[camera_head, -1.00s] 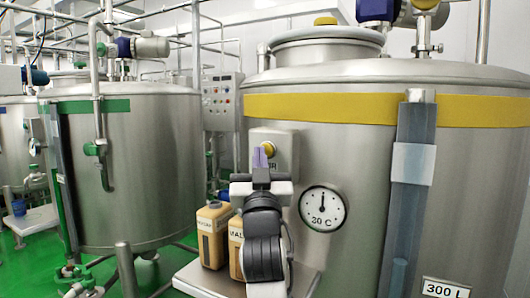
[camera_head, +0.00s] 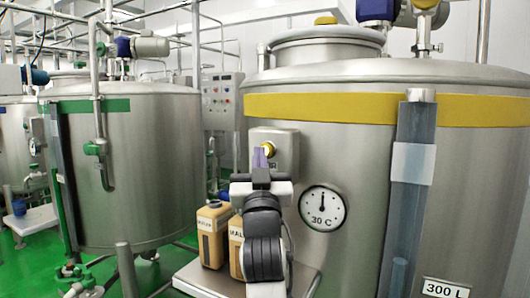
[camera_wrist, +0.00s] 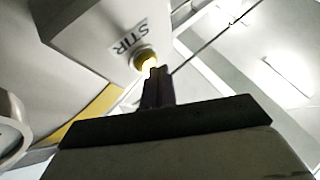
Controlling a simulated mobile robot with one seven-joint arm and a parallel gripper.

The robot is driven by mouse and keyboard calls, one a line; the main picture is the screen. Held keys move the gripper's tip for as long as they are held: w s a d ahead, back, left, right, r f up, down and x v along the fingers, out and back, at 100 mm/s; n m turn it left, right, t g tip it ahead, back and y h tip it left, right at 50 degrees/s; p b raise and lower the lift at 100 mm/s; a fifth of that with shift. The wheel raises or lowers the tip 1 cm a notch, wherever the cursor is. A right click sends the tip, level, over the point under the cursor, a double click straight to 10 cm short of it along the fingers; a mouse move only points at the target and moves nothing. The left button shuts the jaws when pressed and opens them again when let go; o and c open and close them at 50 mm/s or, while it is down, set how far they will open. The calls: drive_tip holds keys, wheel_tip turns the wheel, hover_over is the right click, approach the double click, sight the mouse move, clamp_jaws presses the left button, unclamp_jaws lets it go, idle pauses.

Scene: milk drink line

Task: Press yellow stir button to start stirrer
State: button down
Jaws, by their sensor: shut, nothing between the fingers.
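The yellow stir button (camera_head: 268,149) sits on a grey box on the front of the yellow-banded steel tank (camera_head: 350,160). It seems to glow brightly in the wrist view (camera_wrist: 146,60), beside a label reading STIR (camera_wrist: 129,36). My gripper (camera_head: 260,158) is shut and empty, with its purple-grey fingertips in front of the button. In the wrist view the fingertips (camera_wrist: 158,74) overlap the button's lower edge. I cannot tell for certain whether they touch it. My gripper hides part of the box and its label in the head view.
A dial reading 30 C (camera_head: 322,207) is on the tank, right of my arm. Two tan containers (camera_head: 212,236) stand on a steel shelf (camera_head: 195,278) to the left. A green-banded tank (camera_head: 135,170) stands farther left. A clear vertical tube (camera_head: 412,170) runs down the tank's right side.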

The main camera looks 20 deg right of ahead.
drive_tip(key=shift+s+a, duration=0.3)
drive_tip(key=shift+a, duration=0.1)
drive_tip(key=shift+a, duration=0.1)
drive_tip(key=s+a, duration=0.3)
drive_tip(key=a, duration=0.1)
drive_tip(key=shift+s+a, duration=0.3)
drive_tip(key=shift+s, duration=0.1)
idle(0.4)
